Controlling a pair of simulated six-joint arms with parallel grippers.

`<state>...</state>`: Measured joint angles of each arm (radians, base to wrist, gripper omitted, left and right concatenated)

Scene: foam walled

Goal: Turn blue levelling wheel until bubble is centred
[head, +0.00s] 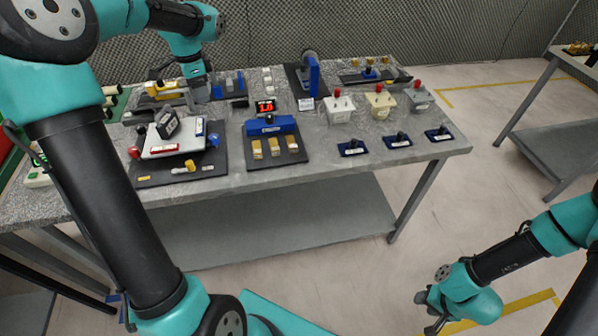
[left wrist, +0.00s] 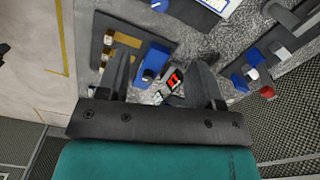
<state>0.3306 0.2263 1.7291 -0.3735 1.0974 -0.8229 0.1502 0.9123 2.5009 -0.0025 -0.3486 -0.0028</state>
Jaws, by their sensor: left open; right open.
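The levelling platform (head: 175,140) is a pale plate with a dark tilted block on it, standing on a dark base at the left of the bench. The blue levelling wheel (head: 214,140) is at its right corner, a red wheel (head: 134,152) at its left and a yellow wheel (head: 190,165) in front. The bubble is too small to read. My left gripper (head: 196,100) is open and empty, above and behind the platform, apart from the blue wheel. In the left wrist view, its spread fingers (left wrist: 162,80) show nothing held. My right gripper (head: 432,308) is open and empty, low over the floor.
Right of the platform stands a blue fixture (head: 270,126) with yellow blocks and a red display (head: 265,107). Bare bench lies along the front edge.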

